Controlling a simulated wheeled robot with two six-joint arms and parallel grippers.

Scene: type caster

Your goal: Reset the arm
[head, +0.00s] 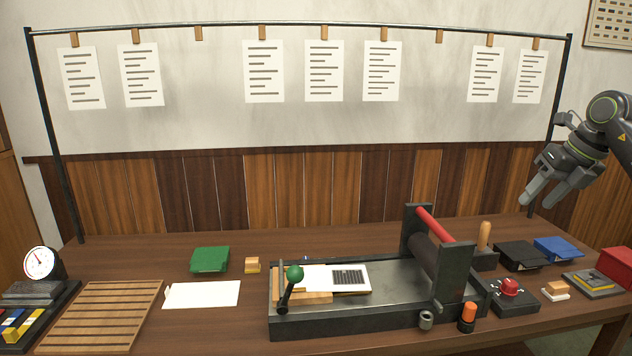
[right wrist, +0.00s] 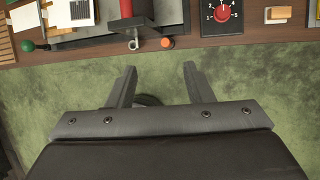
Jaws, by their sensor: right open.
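My right gripper (head: 546,194) hangs in the air at the right of the head view, above the right end of the table and apart from everything. Its fingers are spread and empty. In the right wrist view the same gripper (right wrist: 158,78) shows two separated fingers over the green floor, with the table's front edge beyond them. My left gripper is in neither view.
The brown table (head: 130,255) holds a press (head: 345,319) with a red-handled roller and a green-knobbed lever (head: 294,275). A red dial box (head: 510,292), black and blue pads, a slatted wooden board (head: 103,315) and a gauge (head: 39,262) surround it. Sheets hang from a rail behind.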

